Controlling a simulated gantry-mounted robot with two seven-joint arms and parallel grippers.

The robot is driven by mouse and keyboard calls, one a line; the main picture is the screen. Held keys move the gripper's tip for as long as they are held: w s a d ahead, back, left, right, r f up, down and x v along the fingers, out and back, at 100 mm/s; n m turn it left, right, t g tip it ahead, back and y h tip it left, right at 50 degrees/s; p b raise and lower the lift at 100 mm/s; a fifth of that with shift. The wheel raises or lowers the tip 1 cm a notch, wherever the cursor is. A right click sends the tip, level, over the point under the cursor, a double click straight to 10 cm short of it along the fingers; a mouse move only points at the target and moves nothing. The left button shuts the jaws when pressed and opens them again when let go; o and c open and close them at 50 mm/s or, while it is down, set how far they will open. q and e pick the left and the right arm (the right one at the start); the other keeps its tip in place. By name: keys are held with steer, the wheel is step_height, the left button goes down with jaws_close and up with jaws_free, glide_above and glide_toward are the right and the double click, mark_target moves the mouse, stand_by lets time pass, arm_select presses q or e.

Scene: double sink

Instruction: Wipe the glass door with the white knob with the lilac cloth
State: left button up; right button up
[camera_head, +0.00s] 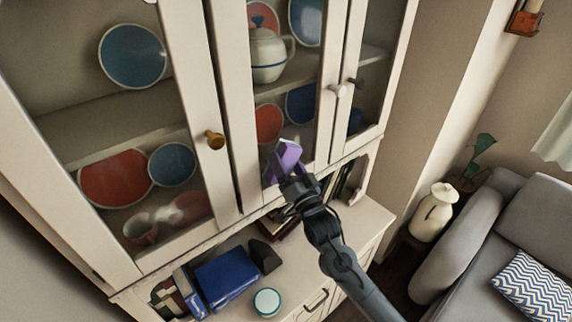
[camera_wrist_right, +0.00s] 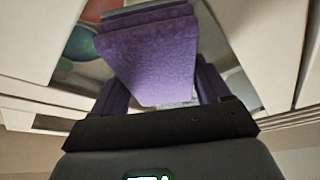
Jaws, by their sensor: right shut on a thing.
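The glass door with the white knob (camera_head: 338,90) is the middle door of the cabinet; its pane (camera_head: 292,98) shows plates and a lidded pot behind it. My right gripper (camera_head: 285,166) is shut on the lilac cloth (camera_head: 289,152), in front of the lower part of this door. The cloth looks like a folded, thick pad; it also fills the middle of the right wrist view (camera_wrist_right: 155,55), between the fingers. I cannot tell whether the cloth touches the glass. My left gripper is not in view.
The left door has an amber knob (camera_head: 215,140) and the right door a dark knob (camera_head: 357,82). Below, the counter holds a blue box (camera_head: 226,277), a dark object (camera_head: 264,257) and a round white-and-teal container (camera_head: 267,302). A vase (camera_head: 433,212) and a grey sofa (camera_head: 462,232) stand at right.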

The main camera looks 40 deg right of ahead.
mark_target(298, 154)
steer(key=shift+s+d, duration=0.1)
steer(key=shift+d, duration=1.6)
steer(key=shift+d+p, duration=0.3)
steer(key=shift+d, duration=1.95)
steer(key=shift+a+p, duration=0.35)
steer(key=shift+a, duration=0.2)
steer(key=shift+a+p, duration=0.4)
steer(key=shift+a, duration=1.35)
steer(key=shift+a+p, duration=0.35)
steer(key=shift+a, duration=1.4)
steer(key=shift+a+r, duration=0.15)
steer(key=shift+r, duration=0.05)
steer(key=shift+r+p, duration=0.85)
steer(key=shift+p, duration=0.05)
steer(key=shift+d, duration=2)
steer(key=shift+d+f, duration=0.1)
steer(key=shift+d, duration=2)
steer(key=shift+d+p, duration=0.1)
steer(key=shift+p, duration=0.2)
steer(key=shift+a, duration=1)
steer(key=shift+a+y+p, duration=0.3)
steer(key=shift+a+p, duration=0.1)
steer(key=shift+a, duration=1.55)
steer(key=shift+a+p, duration=0.45)
steer(key=shift+a, duration=0.85)
